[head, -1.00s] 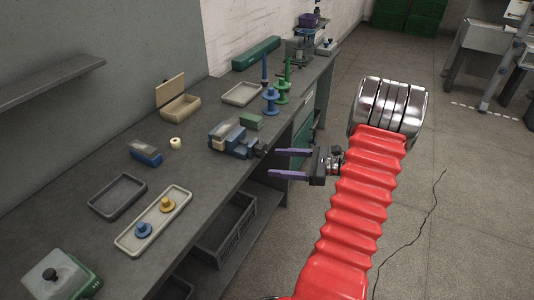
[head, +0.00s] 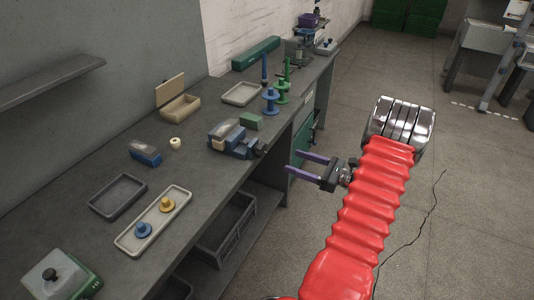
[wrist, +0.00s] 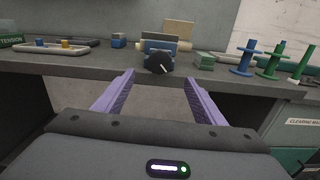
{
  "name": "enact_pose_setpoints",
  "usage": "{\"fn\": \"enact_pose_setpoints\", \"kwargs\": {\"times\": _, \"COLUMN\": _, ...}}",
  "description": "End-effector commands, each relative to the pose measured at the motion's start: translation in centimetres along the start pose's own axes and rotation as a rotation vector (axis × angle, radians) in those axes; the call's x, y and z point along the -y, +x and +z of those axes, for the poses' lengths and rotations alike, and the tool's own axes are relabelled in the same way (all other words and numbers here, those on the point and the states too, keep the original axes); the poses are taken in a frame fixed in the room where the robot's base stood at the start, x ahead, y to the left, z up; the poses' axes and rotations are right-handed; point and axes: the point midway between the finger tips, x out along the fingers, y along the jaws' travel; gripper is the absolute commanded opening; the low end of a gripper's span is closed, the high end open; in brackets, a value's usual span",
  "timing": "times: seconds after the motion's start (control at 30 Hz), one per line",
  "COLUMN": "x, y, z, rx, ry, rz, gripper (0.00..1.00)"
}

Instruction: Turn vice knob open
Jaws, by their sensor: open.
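The blue-grey vice (head: 230,138) stands at the front edge of the workbench (head: 115,232) in the head view. Its dark knob (head: 258,149) faces out over the edge. In the wrist view the knob (wrist: 159,63) is dark and round with a light pointer mark, in front of the vice body (wrist: 162,44). My gripper (head: 306,164) is open and empty, with two purple fingers apart. It is off the bench, to the right of the knob and lower in the picture. In the wrist view the knob lies beyond the fingertips, between their lines and above them, not touching.
Blue and green spindles (head: 270,101) stand on the bench beyond the vice, with a green block (head: 250,121) close by. A tray with blue and yellow pieces (head: 122,243) lies on the nearer bench. A crate (head: 228,228) sits below.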

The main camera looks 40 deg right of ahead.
Motion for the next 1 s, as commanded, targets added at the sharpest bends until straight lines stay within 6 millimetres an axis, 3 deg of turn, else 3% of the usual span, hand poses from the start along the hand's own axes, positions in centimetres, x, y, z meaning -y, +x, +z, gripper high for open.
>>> {"fn": "enact_pose_setpoints", "kwargs": {"times": 0.7, "x": -0.1, "y": 10.8, "z": 0.0, "rx": 0.000, "ry": 0.000, "rz": 0.005, "gripper": 0.64}}
{"fn": "enact_pose_setpoints", "kwargs": {"times": 1.0, "x": -0.1, "y": 12.1, "z": 0.0, "rx": 0.000, "ry": 0.000, "rz": 0.002, "gripper": 0.64}}
